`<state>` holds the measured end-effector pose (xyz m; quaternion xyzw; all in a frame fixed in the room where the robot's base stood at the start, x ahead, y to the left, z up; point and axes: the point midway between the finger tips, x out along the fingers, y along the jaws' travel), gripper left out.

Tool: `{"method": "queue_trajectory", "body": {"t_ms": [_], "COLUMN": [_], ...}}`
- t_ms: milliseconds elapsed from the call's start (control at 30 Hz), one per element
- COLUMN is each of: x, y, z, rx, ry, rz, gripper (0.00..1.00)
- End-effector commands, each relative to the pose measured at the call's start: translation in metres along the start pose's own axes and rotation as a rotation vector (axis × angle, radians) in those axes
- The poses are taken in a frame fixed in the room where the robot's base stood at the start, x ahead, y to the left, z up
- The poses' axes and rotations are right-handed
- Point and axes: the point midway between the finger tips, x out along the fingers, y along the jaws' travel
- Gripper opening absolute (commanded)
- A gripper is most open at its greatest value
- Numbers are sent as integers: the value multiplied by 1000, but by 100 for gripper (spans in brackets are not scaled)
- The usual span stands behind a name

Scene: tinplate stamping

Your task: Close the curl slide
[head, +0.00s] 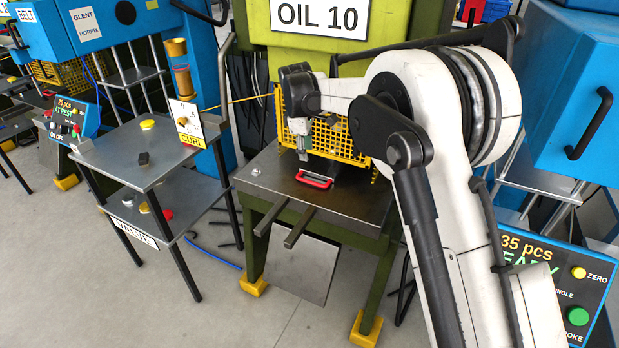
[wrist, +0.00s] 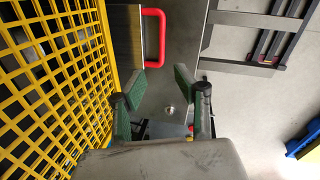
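A red U-shaped handle (head: 314,180) lies on the dark metal table (head: 265,185) under the OIL 10 press. In the wrist view the red handle (wrist: 162,38) is fixed to a flat metal plate (wrist: 124,30), seen at the top. My gripper (head: 303,155) is above the table, just behind and left of the red handle in the head view. In the wrist view my gripper (wrist: 160,75) has its green-padded fingers apart, empty, with the handle beyond the fingertips.
A yellow mesh guard (head: 335,140) stands behind my gripper and fills the left of the wrist view (wrist: 45,90). Two bars (head: 299,227) stick out from the table front. A grey side table (head: 140,155) stands left. Open floor lies in front.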

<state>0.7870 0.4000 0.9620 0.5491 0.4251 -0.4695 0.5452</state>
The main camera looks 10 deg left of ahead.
Motion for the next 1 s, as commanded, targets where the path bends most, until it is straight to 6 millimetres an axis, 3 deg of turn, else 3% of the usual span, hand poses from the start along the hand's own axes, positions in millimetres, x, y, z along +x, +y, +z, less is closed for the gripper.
{"method": "queue_trajectory", "body": {"t_ms": [133,367,1000], "x": [-4,7,115], "y": [0,0,-2], "z": [2,1,1], "rx": [133,172,170], "ry": [3,3,3], "rz": [-16,-20,-20], "gripper": [30,30,30]}}
